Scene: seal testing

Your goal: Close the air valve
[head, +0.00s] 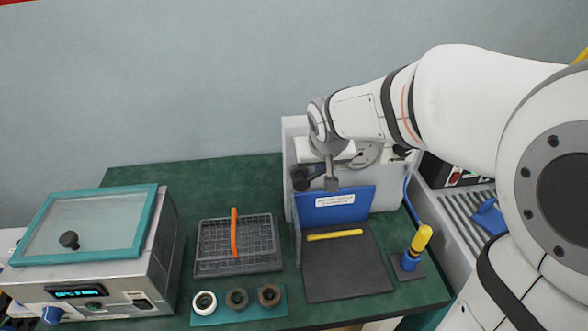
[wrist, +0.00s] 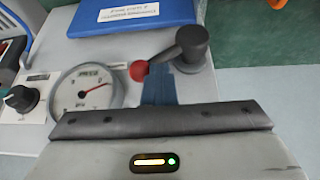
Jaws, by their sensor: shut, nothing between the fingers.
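What looks like the air valve (head: 409,261) is a blue body on a dark base plate at the table's right side. Its thick yellow handle (head: 422,237) stands up, leaning slightly right. My gripper (head: 331,184) is well to the left and behind it, over the grey machine. The fingers show as a dark blue, closed piece in the wrist view (wrist: 160,90), empty. They overlap a black lever (wrist: 187,50) with a red ball end (wrist: 138,70); I cannot tell whether they touch. The air valve is not in the wrist view.
The machine carries a round gauge (wrist: 87,90), a black knob (wrist: 21,98) and a blue labelled panel (head: 337,203). A yellow bar (head: 335,235) lies on the dark plate (head: 345,275). A grey tray (head: 206,251), several rings and a teal-lidded box (head: 85,222) stand left.

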